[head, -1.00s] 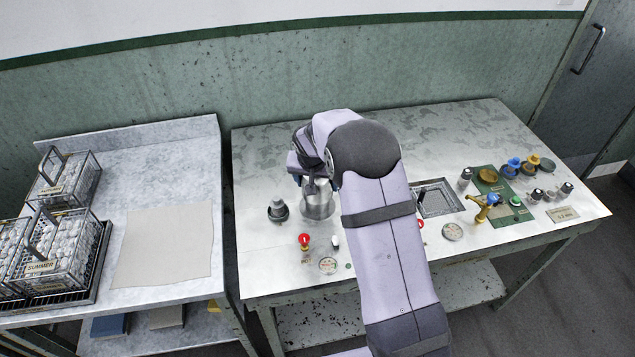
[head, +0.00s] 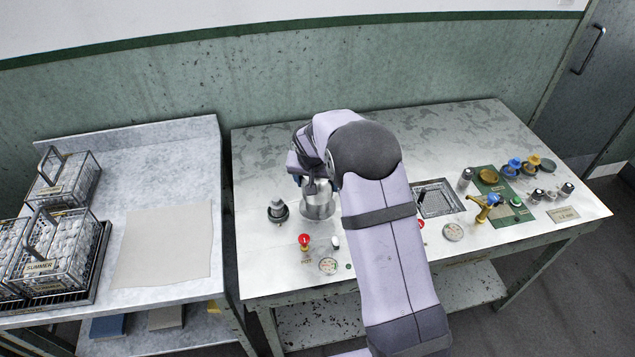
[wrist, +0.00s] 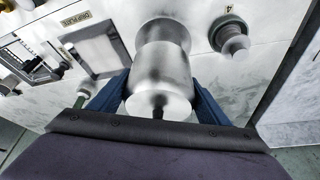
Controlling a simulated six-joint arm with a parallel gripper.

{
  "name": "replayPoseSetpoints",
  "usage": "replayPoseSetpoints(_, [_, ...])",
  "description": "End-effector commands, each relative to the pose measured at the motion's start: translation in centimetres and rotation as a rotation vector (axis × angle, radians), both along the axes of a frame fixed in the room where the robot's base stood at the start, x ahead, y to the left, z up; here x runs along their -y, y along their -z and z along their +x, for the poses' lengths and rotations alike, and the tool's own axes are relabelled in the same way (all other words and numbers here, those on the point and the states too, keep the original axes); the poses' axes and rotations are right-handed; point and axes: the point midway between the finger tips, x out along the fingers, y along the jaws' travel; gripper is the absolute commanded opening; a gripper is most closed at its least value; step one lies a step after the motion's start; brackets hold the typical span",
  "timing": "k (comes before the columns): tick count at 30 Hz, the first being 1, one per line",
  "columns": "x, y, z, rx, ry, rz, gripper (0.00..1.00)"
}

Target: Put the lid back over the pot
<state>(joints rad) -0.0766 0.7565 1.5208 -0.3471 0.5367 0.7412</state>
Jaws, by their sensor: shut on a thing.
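The pot (head: 318,211) is a shiny steel cylinder on the bench, left of my arm in the head view. In the wrist view its round body (wrist: 165,31) shows beyond the lid. The steel lid (wrist: 160,80) is between the two blue fingers of my gripper (wrist: 158,93), which is shut on it. In the head view my gripper (head: 311,182) is right above the pot and hides most of the lid. The lid appears lined up with the pot; I cannot tell whether they touch.
A grey knobbed fitting (head: 278,211) stands close left of the pot. A red knob (head: 304,240) and a round dial (head: 328,265) are in front. A drain grate (head: 437,198) and brass tap (head: 487,207) lie right. Wire baskets (head: 55,247) stand on the left table.

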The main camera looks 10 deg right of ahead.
Motion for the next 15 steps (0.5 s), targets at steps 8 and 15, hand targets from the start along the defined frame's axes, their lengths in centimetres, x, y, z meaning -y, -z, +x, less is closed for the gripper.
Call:
replayPoseSetpoints(8, [0.0, 0.7, 0.0, 0.001, 0.000, 0.000, 0.46])
replayPoseSetpoints(15, [0.0, 1.3, 0.0, 0.001, 0.000, 0.000, 0.46])
